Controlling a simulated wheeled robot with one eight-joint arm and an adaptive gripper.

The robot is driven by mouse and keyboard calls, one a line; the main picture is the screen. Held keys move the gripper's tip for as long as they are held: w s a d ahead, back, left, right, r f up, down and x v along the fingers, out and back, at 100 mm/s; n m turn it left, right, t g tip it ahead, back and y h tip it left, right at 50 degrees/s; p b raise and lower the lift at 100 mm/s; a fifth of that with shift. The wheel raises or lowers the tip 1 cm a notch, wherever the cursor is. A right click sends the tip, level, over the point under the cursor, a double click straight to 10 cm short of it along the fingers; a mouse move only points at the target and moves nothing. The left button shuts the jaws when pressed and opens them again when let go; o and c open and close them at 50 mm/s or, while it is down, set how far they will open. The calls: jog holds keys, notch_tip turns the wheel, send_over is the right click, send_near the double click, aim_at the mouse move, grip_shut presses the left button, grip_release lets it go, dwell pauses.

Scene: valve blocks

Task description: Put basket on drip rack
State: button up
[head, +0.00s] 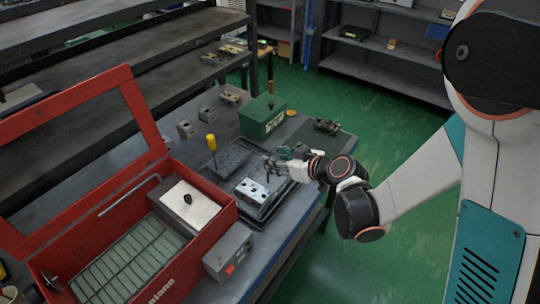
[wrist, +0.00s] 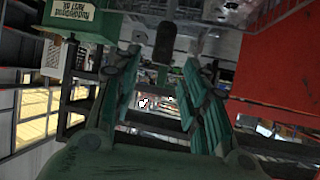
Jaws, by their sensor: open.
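No thing is clearly a wire basket; I cannot tell which one the task means. A dark shallow tray (head: 238,207) on the bench holds a pale block with dark holes (head: 252,190). A slatted grey-green rack (head: 130,262), perhaps the drip rack, lies inside the red washer (head: 205,238). A pale lid with a black knob (head: 188,207) sits behind it in the washer. My gripper (head: 272,165) is above the tray's far side, pointing left. In the wrist view its teal fingers (wrist: 163,100) stand apart with nothing seen held between them.
The washer's red lid frame (head: 140,115) stands open. A yellow-handled tool (head: 211,142) stands upright in another dark tray (head: 238,153). A green box (head: 262,116) is behind my gripper. A grey box with a red button (head: 229,252) sits by the washer.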

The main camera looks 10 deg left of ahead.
jog(key=s+d+r+m+h+p, duration=0.1)
jog(key=s+d+r+m+h, duration=0.1)
jog(key=s+d+r, duration=0.35)
jog(key=s+d+r+m+h, duration=0.25)
jog(key=d+r, duration=0.35)
jog(key=d, duration=0.5)
jog(key=s+d+r+m+h, duration=0.4)
jog(key=s+d, duration=0.8)
jog(key=d, duration=0.3)
jog(key=m+h, duration=0.1)
jog(key=m, duration=0.1)
jog(key=shift+r+m+h, duration=0.2)
jog(key=shift+m+h, duration=0.15)
jog(key=shift+s, duration=0.1)
